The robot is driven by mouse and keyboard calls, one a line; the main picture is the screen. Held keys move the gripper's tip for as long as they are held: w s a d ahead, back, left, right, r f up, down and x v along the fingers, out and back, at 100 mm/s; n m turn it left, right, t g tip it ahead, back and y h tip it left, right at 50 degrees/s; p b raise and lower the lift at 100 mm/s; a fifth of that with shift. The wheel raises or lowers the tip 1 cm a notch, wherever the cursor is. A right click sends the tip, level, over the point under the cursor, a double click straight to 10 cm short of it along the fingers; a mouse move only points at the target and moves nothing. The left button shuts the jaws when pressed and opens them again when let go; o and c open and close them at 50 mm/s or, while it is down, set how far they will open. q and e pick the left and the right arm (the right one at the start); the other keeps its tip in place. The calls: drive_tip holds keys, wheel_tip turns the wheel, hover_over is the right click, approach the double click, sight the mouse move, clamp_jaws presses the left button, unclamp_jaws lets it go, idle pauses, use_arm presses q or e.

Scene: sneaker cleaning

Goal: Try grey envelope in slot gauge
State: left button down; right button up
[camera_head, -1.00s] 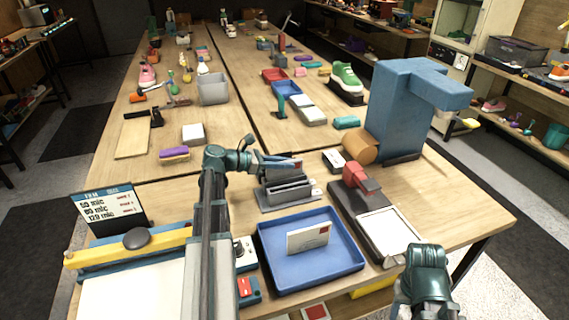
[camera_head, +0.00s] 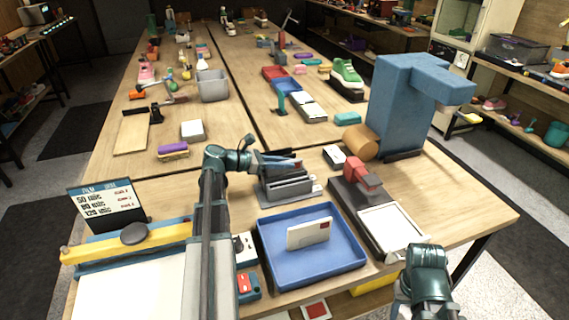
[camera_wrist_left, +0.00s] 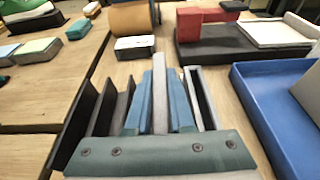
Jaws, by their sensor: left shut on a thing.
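My left gripper (camera_head: 280,163) is over the slot gauge (camera_head: 290,190), a grey block with upright plates. In the left wrist view its blue fingers (camera_wrist_left: 160,105) are shut on a thin grey envelope (camera_wrist_left: 160,85), seen edge-on. The envelope stands upright between the gauge's dark plates (camera_wrist_left: 100,118) on the left and a light grey wall (camera_wrist_left: 203,95) on the right. Its lower edge is hidden, so I cannot tell how deep it sits in a slot. Of my right arm only a wrist part shows at the lower right; its fingers are out of frame.
A dark scale-like device with a white plate (camera_head: 391,228) stands to the right. A sign (camera_head: 106,204) stands at left.

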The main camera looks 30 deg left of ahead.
use_arm(q)
drive_tip(key=c, duration=0.7)
unclamp_jaws()
drive_tip(key=shift+s, duration=0.1)
drive_tip(key=p+v, duration=0.4)
drive_tip(key=v, duration=0.9)
drive_tip(key=shift+s+a+r, duration=0.15)
drive_tip(key=shift+s+a, duration=0.05)
drive_tip(key=shift+a, duration=0.1)
drive_tip(key=shift+r, duration=0.1)
